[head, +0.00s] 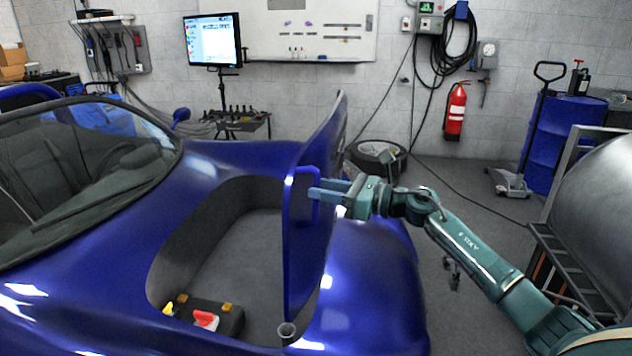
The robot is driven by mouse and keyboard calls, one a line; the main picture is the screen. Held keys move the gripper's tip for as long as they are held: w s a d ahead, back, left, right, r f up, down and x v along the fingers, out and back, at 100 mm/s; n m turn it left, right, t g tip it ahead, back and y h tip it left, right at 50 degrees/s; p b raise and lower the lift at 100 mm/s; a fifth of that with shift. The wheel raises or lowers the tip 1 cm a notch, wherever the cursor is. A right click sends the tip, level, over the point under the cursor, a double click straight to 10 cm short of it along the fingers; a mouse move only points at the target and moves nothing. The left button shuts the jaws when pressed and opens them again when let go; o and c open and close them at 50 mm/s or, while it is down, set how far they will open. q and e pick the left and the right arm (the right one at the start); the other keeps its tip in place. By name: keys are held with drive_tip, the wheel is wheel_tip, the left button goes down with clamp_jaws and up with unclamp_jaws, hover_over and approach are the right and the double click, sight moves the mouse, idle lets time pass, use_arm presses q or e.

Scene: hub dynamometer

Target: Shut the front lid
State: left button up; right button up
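The blue car's front lid (300,250) stands raised, nearly upright, and shows almost edge-on. The open front compartment (225,250) is a grey-lined well to the lid's left. My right gripper (318,193) comes in from the right and its fingers are at the lid's right side, around mid-height. They overlap the lid in the picture; I cannot tell whether they touch or grip it, or how far apart they are. My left gripper is out of view.
A black case (218,317) with red and yellow items and a small cup (287,331) sit in the compartment. A tyre (377,156) lies behind the lid. A large metal drum (597,200) stands right of my arm. Grey floor between is mostly open.

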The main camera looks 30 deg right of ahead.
drive_tip(key=shift+x, duration=1.15)
drive_tip(key=shift+c, duration=0.5)
clamp_jaws()
